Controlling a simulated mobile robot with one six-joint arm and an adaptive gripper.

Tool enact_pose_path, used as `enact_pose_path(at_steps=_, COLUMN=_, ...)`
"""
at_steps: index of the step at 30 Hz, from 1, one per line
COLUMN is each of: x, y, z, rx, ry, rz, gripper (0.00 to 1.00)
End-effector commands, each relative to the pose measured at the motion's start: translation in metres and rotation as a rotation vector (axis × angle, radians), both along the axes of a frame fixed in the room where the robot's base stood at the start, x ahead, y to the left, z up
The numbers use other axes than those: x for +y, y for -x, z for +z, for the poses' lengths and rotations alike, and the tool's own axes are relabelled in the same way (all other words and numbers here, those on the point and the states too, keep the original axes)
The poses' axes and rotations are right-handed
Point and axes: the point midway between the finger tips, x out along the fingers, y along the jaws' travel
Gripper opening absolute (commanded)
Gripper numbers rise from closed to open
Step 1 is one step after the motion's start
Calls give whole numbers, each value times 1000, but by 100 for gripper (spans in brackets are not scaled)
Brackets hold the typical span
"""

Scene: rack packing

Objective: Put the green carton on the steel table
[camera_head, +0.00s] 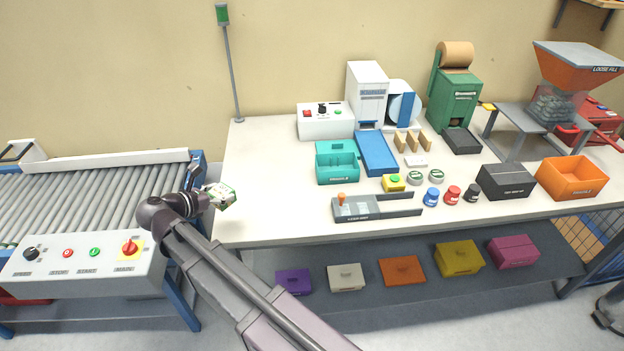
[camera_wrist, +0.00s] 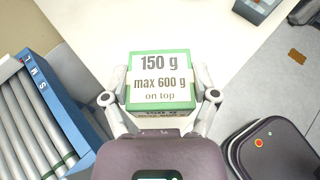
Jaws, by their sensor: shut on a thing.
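The green carton (camera_head: 222,195) is at the left front of the pale-topped worktable (camera_head: 270,205) in the head view. In the wrist view the green carton (camera_wrist: 160,54) shows a white label reading "150 g, max 600 g on top". My gripper (camera_wrist: 160,84) is shut on it, one finger on each side. My gripper (camera_head: 207,196) comes in from the left in the head view. The pale table top lies behind and below the carton in the wrist view. I cannot tell the carton's height above it. No table is marked as steel.
A roller conveyor (camera_head: 90,185) with a control panel (camera_head: 85,259) stands at left. The table's left strip looks clear.

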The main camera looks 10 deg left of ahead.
Motion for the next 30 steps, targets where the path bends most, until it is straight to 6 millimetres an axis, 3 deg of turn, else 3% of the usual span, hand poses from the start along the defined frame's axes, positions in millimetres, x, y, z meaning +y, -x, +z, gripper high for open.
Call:
enact_pose_path(at_steps=8, x=-5, y=3, z=-6, rx=-1, ry=1, rz=2, gripper=22)
enact_pose_path(at_steps=22, x=-84, y=10, z=-55, rx=-1, ry=1, rz=-30, gripper=22)
enact_pose_path(at_steps=30, x=-99, y=11, z=-61, rx=-1, ry=2, rz=-36, gripper=22)
